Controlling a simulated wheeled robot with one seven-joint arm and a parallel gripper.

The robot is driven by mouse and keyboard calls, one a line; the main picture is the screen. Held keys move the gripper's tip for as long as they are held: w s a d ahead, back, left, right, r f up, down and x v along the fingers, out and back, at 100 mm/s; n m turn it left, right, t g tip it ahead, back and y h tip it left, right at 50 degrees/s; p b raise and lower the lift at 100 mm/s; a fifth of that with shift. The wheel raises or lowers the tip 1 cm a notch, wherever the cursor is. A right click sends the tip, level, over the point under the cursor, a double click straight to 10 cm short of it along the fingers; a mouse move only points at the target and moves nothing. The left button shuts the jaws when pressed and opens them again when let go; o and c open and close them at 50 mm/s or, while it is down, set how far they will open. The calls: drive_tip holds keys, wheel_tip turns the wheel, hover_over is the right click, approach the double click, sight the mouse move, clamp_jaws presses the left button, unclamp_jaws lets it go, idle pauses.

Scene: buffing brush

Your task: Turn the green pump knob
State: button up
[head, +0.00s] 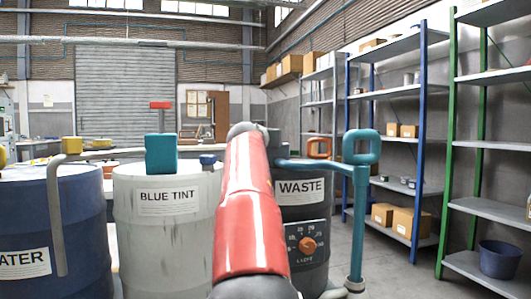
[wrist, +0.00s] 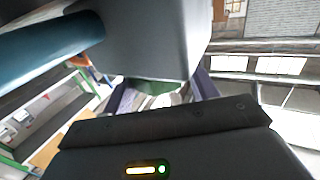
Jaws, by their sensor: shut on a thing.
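In the wrist view, the green knob (wrist: 155,87) shows only in part, below a large grey block (wrist: 160,35). My gripper (wrist: 162,92) has one dark finger on each side of it and is shut on it. A thick teal pipe (wrist: 45,48) runs out to the left of the block. In the head view, my red arm hides the gripper and the knob.
A dial panel with an orange knob (head: 308,245) is on the WASTE drum's front. The BLUE TINT drum (head: 165,245) and a blue drum (head: 85,230) with a beige pipe (head: 57,225) stand left. Shelves (head: 485,145) line the right side. Grey floor is clear before them.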

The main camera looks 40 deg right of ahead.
drive_tip(key=shift+w+a+m+g+h+b, duration=0.1)
drive_tip(key=shift+w+m+g+h+b, duration=0.1)
drive_tip(key=shift+m+g+h, duration=0.25)
drive_tip(key=shift+w+a+m+g+h+b, duration=0.1)
drive_tip(key=shift+m+g+h+b, duration=0.2)
drive_tip(key=shift+g, duration=0.35)
drive_tip(key=shift+w+m+g+h+p, duration=0.1)
drive_tip(key=shift+m+g+h+p, duration=0.2)
drive_tip(key=shift+m+g, duration=0.55)
drive_tip(key=shift+r+m+g+h+p, duration=0.1)
drive_tip(key=shift+m+g+h+p, duration=0.25)
drive_tip(key=shift+m+g+p, duration=0.8)
drive_tip(key=shift+g, duration=0.6)
drive_tip(key=o, duration=1)
drive_tip(key=shift+c, duration=0.2)
drive_tip(key=shift+b, duration=0.35)
drive_tip(key=s+a+b, duration=0.1)
drive_tip(key=a+b, duration=0.2)
drive_tip(key=a, duration=0.4)
drive_tip(key=shift+a, duration=0.35)
